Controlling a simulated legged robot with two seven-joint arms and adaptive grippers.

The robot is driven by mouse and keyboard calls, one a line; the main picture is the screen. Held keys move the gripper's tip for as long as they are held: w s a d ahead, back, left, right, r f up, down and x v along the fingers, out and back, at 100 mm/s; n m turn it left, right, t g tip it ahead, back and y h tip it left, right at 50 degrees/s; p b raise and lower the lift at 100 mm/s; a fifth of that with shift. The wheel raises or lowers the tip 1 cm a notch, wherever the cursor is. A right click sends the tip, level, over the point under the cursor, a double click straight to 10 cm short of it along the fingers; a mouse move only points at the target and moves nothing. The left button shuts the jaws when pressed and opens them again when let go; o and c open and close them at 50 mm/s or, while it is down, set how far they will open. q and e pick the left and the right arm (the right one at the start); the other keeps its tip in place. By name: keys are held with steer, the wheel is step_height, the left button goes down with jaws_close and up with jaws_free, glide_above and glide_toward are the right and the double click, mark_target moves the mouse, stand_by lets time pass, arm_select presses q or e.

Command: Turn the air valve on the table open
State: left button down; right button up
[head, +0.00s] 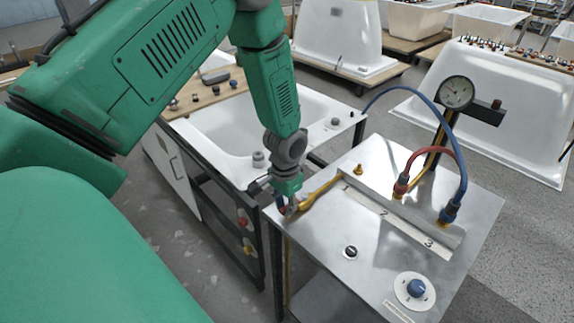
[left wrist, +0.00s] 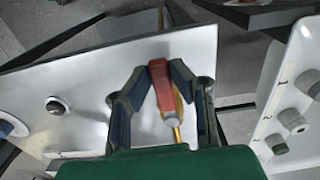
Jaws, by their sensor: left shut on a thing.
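The air valve has a long yellow lever (head: 320,193) at the left corner of a shiny metal table (head: 310,238). The lever slants from my left gripper up to the numbered strip near label 1. My left gripper (head: 287,207) is shut at the lever's near end. In the left wrist view, the fingers (left wrist: 162,88) close around a red piece (left wrist: 160,82) with yellow beside it. The fingers hide part of the valve. My right gripper is not in view.
Red and blue hoses (head: 466,160) rise from the table beside a pressure gauge (head: 456,92). A blue knob (head: 416,288) and a small black knob (head: 350,252) sit at the front. A white bathtub shell (head: 225,128) stands close behind on the left.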

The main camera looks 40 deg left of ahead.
arm_select(q)
steer(key=shift+w, duration=0.5)
steer(key=c, duration=1.5)
jaws_free()
steer(key=shift+o, duration=0.3)
steer(key=shift+w+f, duration=0.2)
steer(key=shift+w, duration=0.05)
steer(key=shift+s+a+r, duration=0.1)
steer(key=shift+s+r, duration=0.1)
steer(key=shift+r, duration=0.2)
step_height(320, 180, up, 11)
steer(key=shift+w, duration=0.3)
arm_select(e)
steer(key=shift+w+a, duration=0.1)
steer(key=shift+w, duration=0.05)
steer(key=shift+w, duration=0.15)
